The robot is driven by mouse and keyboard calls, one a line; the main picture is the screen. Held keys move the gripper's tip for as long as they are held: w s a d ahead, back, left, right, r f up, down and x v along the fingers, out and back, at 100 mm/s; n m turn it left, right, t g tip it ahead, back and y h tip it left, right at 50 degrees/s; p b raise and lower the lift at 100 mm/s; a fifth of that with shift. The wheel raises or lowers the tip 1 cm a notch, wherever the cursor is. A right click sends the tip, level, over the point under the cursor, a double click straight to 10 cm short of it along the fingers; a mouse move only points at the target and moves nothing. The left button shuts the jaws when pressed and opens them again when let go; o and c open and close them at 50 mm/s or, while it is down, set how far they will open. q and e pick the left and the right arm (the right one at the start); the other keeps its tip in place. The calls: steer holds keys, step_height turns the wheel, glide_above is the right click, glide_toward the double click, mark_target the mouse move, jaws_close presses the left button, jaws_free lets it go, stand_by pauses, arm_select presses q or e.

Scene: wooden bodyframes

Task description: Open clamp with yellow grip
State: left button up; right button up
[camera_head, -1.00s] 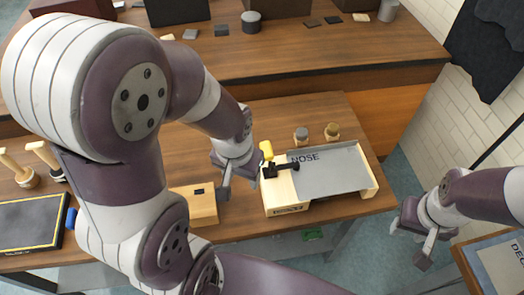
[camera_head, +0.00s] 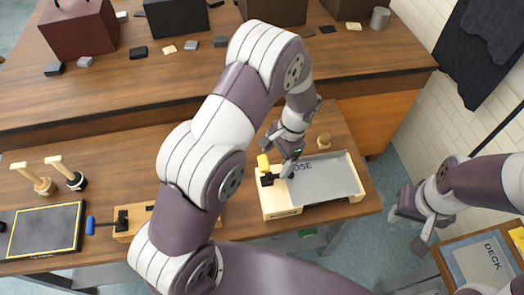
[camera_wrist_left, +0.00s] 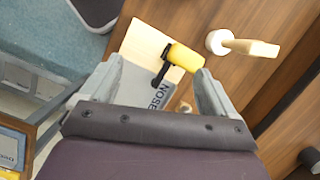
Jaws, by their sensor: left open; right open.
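The clamp's yellow grip (camera_head: 263,163) stands up at the left end of the wooden frame (camera_head: 278,208), and its black body (camera_head: 267,179) sits on the frame's edge. A grey plate marked NOSE (camera_head: 325,178) lies in the frame. My left gripper (camera_head: 284,160) is open, just right of the yellow grip and above the plate. In the left wrist view the yellow grip (camera_wrist_left: 183,57) lies between the two open fingers (camera_wrist_left: 155,85), nearer the right one; I cannot tell whether they touch. My right gripper (camera_head: 422,225) is open and empty at the right, away from the clamp.
A clamp with a blue grip (camera_head: 90,225) is on a wooden block at the left. A knob (camera_head: 324,141) stands behind the frame. A DECK panel (camera_head: 484,262) is at the lower right.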

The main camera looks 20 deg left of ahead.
mark_target(265, 161)
arm_select(q)
steer(key=w+a+f+m+b, duration=0.1)
steer(key=m+b, duration=0.1)
steer(key=w+a+f+m+y+b, duration=0.1)
steer(key=w+b, duration=0.1)
steer(key=shift+a+f+m+y, duration=0.15)
steer(key=shift+m+y, duration=0.15)
steer(key=shift+m, duration=0.1)
steer(key=p+x, duration=0.3)
steer(key=x, duration=0.4)
steer(key=shift+a+f, duration=0.15)
steer(key=shift+f, duration=0.2)
steer(key=shift+s+a+f, duration=0.1)
steer(key=shift+s+f, duration=0.05)
steer(key=shift+f, duration=0.35)
arm_select(e)
steer(key=shift+s+r, duration=0.1)
steer(key=shift+s, duration=0.1)
